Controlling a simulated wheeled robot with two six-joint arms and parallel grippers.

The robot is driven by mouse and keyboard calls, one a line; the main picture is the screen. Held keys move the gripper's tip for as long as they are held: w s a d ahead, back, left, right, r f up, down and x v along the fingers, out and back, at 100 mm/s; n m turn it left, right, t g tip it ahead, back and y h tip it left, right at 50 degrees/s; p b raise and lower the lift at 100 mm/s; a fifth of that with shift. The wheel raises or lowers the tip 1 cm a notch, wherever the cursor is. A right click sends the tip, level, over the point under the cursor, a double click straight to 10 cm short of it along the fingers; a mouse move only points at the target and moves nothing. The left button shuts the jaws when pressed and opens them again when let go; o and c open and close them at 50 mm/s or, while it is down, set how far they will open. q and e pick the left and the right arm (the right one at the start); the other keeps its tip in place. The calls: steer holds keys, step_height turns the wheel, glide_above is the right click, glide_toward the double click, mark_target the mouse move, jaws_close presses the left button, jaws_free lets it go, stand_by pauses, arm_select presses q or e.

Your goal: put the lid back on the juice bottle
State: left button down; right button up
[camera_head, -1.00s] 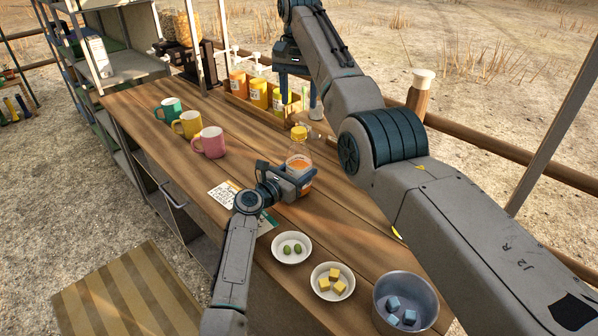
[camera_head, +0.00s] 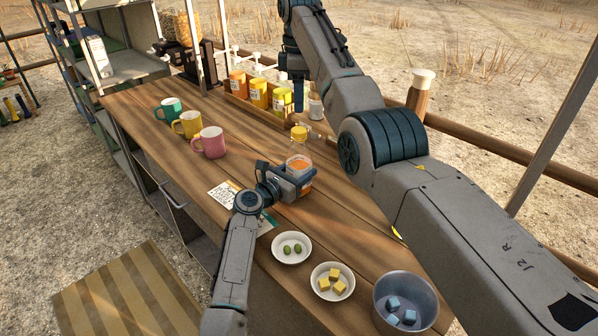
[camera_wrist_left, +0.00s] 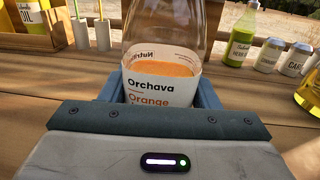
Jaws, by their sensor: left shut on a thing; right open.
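The juice bottle (camera_head: 299,163) is clear with orange juice and stands upright on the wooden counter. In the left wrist view its label (camera_wrist_left: 160,88) reads "Orchava Orange". My left gripper (camera_head: 299,183) is shut around the bottle's lower body. The yellow lid (camera_head: 299,132) shows at the top of the bottle's clear neck; I cannot tell whether it is seated. The bottle's top is out of the left wrist view. My right gripper (camera_head: 298,103) is open and empty, behind and above the lid in the picture, apart from it.
Green, yellow and pink mugs (camera_head: 209,143) stand to the left. A wooden box (camera_head: 238,97) with sauce bottles is at the back. Two small bowls (camera_head: 292,259) and a grey pot (camera_head: 405,329) stand at the front right. A card (camera_head: 222,194) lies near my left gripper.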

mark_target(299, 130)
steer(key=n, duration=1.3)
steer(key=shift+n, duration=0.4)
step_height(299, 130, down, 8)
steer(key=shift+f, duration=0.1)
steer(key=c, duration=1)
